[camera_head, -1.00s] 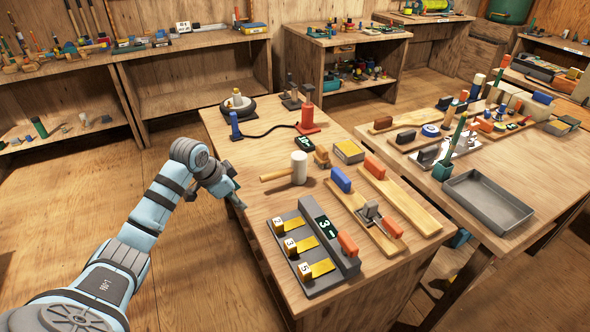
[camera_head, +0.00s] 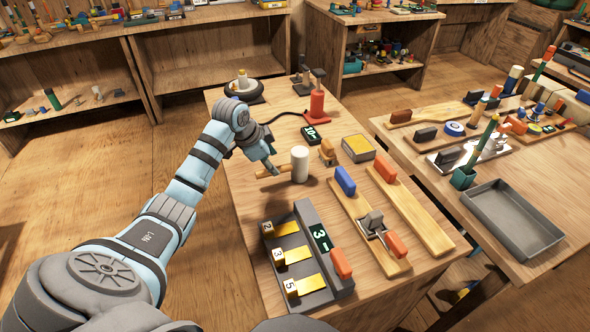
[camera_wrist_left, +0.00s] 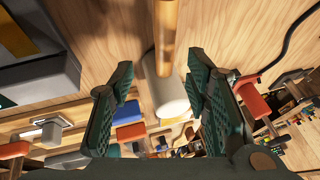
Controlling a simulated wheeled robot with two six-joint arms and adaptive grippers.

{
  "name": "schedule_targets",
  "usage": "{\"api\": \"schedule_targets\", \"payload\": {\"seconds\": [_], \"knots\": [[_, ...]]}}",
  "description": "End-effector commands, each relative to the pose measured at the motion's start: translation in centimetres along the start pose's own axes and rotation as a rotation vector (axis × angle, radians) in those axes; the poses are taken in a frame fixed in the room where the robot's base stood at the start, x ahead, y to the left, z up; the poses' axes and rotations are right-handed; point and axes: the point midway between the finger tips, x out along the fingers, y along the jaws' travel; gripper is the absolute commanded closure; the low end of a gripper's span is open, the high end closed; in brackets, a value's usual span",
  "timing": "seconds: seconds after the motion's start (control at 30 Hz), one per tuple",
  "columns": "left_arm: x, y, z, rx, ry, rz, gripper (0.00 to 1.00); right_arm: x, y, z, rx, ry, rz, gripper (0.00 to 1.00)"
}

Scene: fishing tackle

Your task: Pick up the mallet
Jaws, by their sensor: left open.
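The mallet has a white cylindrical head (camera_head: 300,163) standing on the near table and a light wooden handle (camera_head: 262,174) reaching left from it. My left gripper (camera_head: 270,168) is at the handle, just left of the head. In the left wrist view, the open left gripper (camera_wrist_left: 163,75) has one finger on each side of the mallet. The wooden handle (camera_wrist_left: 166,35) runs between the fingers and the white head (camera_wrist_left: 170,98) lies beyond, with clear gaps to both fingers. My right gripper is not in view.
A grey block with numbered yellow slots (camera_head: 295,255) lies in front of the mallet. Boards with blue and orange handles (camera_head: 385,235) lie to its right. A small wooden block (camera_head: 327,152), a yellow-topped box (camera_head: 358,147) and a red stand (camera_head: 317,105) are behind it.

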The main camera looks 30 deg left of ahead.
Motion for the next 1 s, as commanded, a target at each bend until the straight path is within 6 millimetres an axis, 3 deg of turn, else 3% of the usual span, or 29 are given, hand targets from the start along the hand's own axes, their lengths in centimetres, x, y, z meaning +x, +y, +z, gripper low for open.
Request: {"api": "schedule_targets", "payload": {"seconds": [0.33, 0.57, 0.6, 0.87, 1.0], "knots": [[5.6, -0.4, -0.5, -0.006, -0.002, -0.001, 0.56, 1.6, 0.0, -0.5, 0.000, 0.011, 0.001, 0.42], [6.2, -0.5, -0.8, -0.002, -0.002, -0.003, 0.56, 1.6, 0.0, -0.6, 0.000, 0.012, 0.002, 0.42], [6.1, -0.5, -0.8, -0.001, -0.002, -0.003, 0.58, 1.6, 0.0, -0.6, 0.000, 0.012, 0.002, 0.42], [6.1, -0.5, -0.7, -0.003, -0.002, -0.003, 1.00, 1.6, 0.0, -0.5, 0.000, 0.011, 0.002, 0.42], [6.0, -0.6, -0.7, -0.003, -0.001, -0.004, 1.00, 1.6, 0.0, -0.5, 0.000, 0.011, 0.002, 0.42]]}}
